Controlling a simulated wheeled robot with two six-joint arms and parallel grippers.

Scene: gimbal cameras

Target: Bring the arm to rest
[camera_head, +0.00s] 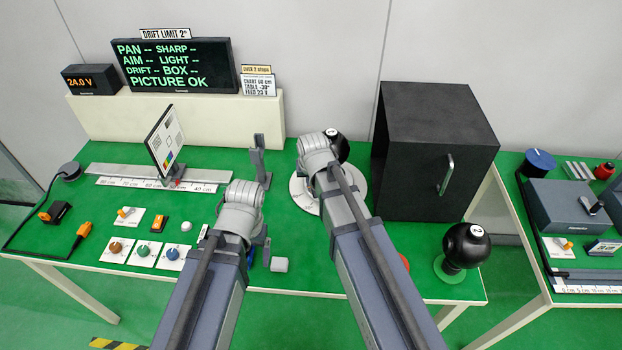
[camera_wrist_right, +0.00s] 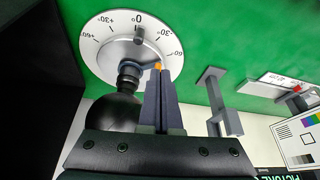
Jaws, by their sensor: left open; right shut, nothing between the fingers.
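My left gripper (camera_head: 235,246) is over the front part of the green table, at the lower middle of the head view. Its fingers are apart, one on each side of my wrist, with nothing seen between them. My right arm reaches to the white round dial (camera_head: 301,194). The right gripper is hidden behind its wrist in the head view. In the right wrist view the right gripper (camera_wrist_right: 159,72) is shut and empty. Its tips overlap the edge of the dial (camera_wrist_right: 100,48) near an orange tip; I cannot tell if they touch.
A black ball-shaped camera (camera_wrist_right: 112,112) stands at the dial. A black box (camera_head: 418,160) with a handle is to the right, a second black ball (camera_head: 464,246) in front of it. A grey post (camera_head: 259,160) and chart (camera_head: 165,140) stand left. The display (camera_head: 172,66) reads PICTURE OK.

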